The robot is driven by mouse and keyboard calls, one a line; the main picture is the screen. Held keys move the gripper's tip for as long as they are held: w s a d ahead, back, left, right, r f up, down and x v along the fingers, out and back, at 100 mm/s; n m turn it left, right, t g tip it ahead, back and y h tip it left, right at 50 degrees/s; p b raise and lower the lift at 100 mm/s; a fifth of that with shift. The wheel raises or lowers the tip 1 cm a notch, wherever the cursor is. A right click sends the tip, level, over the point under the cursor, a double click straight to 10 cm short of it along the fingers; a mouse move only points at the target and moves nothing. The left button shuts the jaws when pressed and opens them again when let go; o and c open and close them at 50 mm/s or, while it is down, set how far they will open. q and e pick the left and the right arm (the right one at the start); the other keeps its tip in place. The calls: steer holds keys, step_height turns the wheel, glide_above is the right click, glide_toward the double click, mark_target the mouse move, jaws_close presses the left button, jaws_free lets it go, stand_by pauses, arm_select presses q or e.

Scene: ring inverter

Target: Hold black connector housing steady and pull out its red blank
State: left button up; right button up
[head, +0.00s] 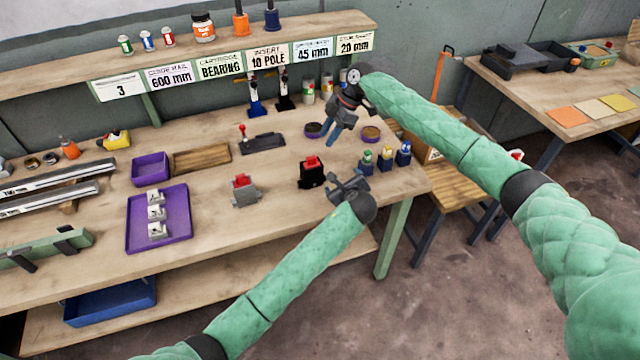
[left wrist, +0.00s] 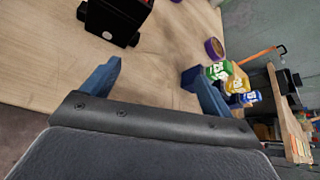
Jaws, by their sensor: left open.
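The black connector housing (head: 312,176) stands on the workbench with its red blank (head: 311,161) in its top. In the left wrist view the housing (left wrist: 113,20) is at the upper left, cut by the frame edge, and only a bit of red shows. My left gripper (head: 337,190) is open and empty, just right of and nearer than the housing; its blue fingers (left wrist: 152,82) are apart with bare bench between them. My right gripper (head: 332,138) is above the bench, behind and to the right of the housing, fingers pointing down; their gap is unclear.
A grey housing with a red top (head: 244,190) stands to the left. A purple tray (head: 185,220) holds white pieces. Two small round dishes (head: 371,133) lie near my right gripper. Bare bench lies between the two housings.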

mark_target(315, 178)
arm_select(q)
steer(key=a+m+y, duration=0.1)
steer(key=a, duration=0.1)
steer(key=a+m+y, duration=0.1)
steer(key=a, duration=0.1)
steer(key=a+f+y, duration=0.1)
steer(key=a, duration=0.2)
steer(key=shift+w+m, duration=0.3)
steer(key=shift+m, duration=0.1)
steer(key=shift+x, duration=3.85)
steer(key=shift+r, duration=0.15)
